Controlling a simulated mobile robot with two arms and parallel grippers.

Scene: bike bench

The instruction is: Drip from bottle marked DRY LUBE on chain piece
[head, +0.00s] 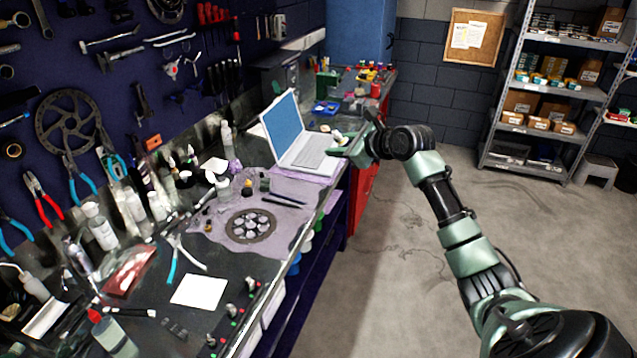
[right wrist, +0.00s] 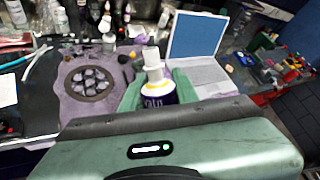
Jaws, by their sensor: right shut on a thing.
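My right gripper (head: 358,143) is out over the right edge of the bench, near the laptop. In the right wrist view its green fingers (right wrist: 187,88) are shut on a bottle (right wrist: 156,88) with a white nozzle cap and a dark purple and yellow label. The bottle looks about upright. Its label is partly hidden, and I cannot read DRY LUBE on it. I cannot make out a chain piece for certain. A dark round part with silvery pieces (head: 250,225) lies on the purple cloth (head: 215,235), apart from the gripper. My left gripper is not in view.
A laptop (head: 295,140) stands open on the bench. Several bottles, including a white one (head: 100,227), stand along the wall. Pliers (head: 180,255) and a white sheet (head: 199,291) lie in front. The floor (head: 390,270) right of the bench is clear.

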